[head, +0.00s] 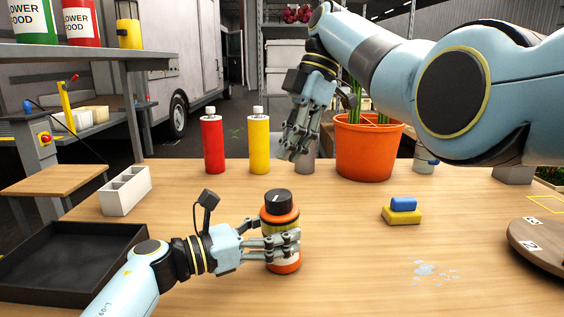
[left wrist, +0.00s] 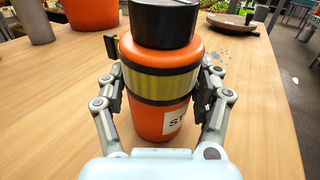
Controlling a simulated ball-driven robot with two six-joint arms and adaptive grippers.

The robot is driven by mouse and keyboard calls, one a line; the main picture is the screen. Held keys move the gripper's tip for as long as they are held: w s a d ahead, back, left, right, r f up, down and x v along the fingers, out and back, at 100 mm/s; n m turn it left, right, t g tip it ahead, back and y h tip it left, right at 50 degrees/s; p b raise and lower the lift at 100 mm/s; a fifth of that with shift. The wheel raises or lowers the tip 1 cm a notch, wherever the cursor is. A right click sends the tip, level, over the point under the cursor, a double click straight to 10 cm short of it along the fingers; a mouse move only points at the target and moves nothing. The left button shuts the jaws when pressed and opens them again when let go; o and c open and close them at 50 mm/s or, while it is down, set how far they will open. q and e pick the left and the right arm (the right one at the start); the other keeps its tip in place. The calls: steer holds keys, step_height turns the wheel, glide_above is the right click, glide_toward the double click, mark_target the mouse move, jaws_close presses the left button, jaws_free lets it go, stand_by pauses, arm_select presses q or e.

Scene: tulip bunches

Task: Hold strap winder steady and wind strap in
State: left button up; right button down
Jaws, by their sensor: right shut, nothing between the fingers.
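The strap winder (head: 281,218) is an orange cylinder with a yellow strap band, dark rings and a black knob on top. It stands upright on the table in the middle front. My left gripper (head: 285,243) has its fingers around the winder's body, one on each side; the left wrist view shows the winder (left wrist: 160,85) between the fingers, its knob uncovered. My right gripper (head: 292,150) is shut and empty, raised above the table behind the winder, near the orange pot and apart from the winder.
A black tray (head: 20,292) and white divided box (head: 126,190) are at left. Red (head: 213,145) and yellow (head: 259,145) bottles and an orange pot (head: 368,150) stand at the back. Sponges (head: 402,212), a small spill (head: 430,270) and a round wooden board (head: 540,245) are right.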

arm_select(q)
steer(key=o, duration=0.5)
